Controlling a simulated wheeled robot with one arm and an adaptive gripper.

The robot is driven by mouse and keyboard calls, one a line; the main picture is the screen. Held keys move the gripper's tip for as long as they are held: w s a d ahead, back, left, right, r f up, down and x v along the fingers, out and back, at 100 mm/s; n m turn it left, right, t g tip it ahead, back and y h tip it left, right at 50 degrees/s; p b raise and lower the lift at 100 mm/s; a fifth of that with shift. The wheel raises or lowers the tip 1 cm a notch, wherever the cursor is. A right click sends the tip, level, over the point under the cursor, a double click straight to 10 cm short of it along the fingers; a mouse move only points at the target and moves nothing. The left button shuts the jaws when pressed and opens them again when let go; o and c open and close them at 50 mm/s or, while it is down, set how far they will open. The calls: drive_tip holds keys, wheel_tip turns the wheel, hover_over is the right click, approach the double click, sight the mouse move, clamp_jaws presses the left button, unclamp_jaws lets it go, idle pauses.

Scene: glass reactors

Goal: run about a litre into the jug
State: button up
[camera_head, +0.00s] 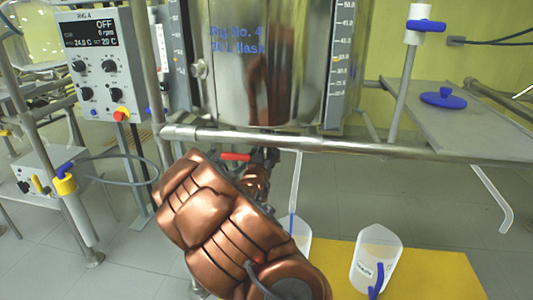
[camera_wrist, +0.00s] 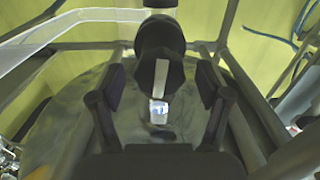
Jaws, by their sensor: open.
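The steel-and-glass vessel (camera_head: 225,85), marked Rig No. 4, hangs above a horizontal rail. Below it, a red lever (camera_head: 236,156) sticks out to the left of the dark bottom valve. My gripper (camera_head: 264,157) is raised to this valve area. In the wrist view my gripper (camera_wrist: 160,78) is open, its fingers either side of a dark rounded part (camera_wrist: 162,52); contact is unclear. A pale outlet tube (camera_head: 296,180) slants down towards a jug (camera_head: 303,234), mostly hidden behind my arm. A second white jug (camera_head: 376,255) with a blue handle stands to the right. Liquid levels are unclear.
A yellow mat (camera_head: 425,275) lies under the right jug. A control box (camera_head: 103,62) at left reads OFF, 0 rpm. A grey shelf (camera_head: 420,125) at right holds a blue lid (camera_head: 443,98). The rail (camera_head: 330,143) crosses just above my arm.

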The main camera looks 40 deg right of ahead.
sight(265, 153)
drive_tip(key=shift+b+x, duration=0.4)
drive_tip(key=shift+x, duration=1.1)
drive_tip(key=c, duration=1.2)
